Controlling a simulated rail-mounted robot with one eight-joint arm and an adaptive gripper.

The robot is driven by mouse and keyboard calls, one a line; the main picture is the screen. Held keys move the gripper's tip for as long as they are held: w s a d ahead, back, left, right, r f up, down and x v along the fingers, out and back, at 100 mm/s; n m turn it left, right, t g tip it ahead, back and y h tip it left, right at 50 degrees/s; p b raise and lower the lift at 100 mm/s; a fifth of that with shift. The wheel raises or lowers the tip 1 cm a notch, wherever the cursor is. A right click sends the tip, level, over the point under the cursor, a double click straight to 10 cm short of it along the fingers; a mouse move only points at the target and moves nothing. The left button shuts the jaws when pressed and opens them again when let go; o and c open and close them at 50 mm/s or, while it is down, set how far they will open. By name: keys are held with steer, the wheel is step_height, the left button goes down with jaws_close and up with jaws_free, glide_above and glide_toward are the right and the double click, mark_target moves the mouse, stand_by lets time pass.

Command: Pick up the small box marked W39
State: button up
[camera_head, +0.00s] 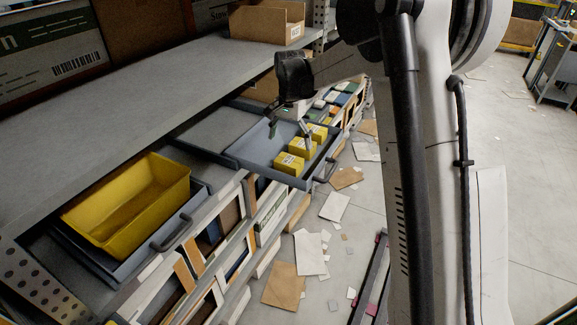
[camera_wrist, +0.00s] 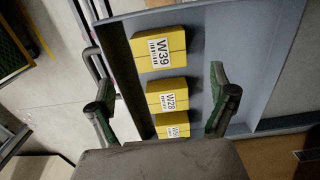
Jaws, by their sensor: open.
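The small yellow box marked W39 (camera_wrist: 160,50) sits in an open grey drawer (camera_wrist: 206,15), its white label legible in the wrist view. It appears to be the nearest of the yellow boxes in the head view (camera_head: 288,164), where labels are too small to read. My gripper (camera_head: 290,129) is open and empty above the drawer. In the wrist view its fingers (camera_wrist: 162,82) are spread to either side of the box row, with W39 lying beyond the fingertips toward the picture's top.
A yellow box marked W28 (camera_wrist: 167,96) and another yellow box (camera_wrist: 173,125) stand in line with W39. A yellow bin (camera_head: 130,205) sits in a nearer drawer. A shelf (camera_head: 190,85) runs above the drawers. The aisle floor has scattered papers (camera_head: 310,252).

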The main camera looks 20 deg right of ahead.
mark_target(289, 159)
step_height(289, 159, down, 4)
steer(key=shift+r, duration=0.15)
steer(key=shift+s+a+f, duration=0.1)
steer(key=shift+a+f, duration=0.05)
steer(key=shift+f, duration=1.15)
steer(key=shift+s+a+f, duration=0.1)
steer(key=shift+f, duration=1.2)
steer(key=shift+c, duration=0.3)
steer(key=c, duration=1.2)
steer(key=shift+r, duration=0.15)
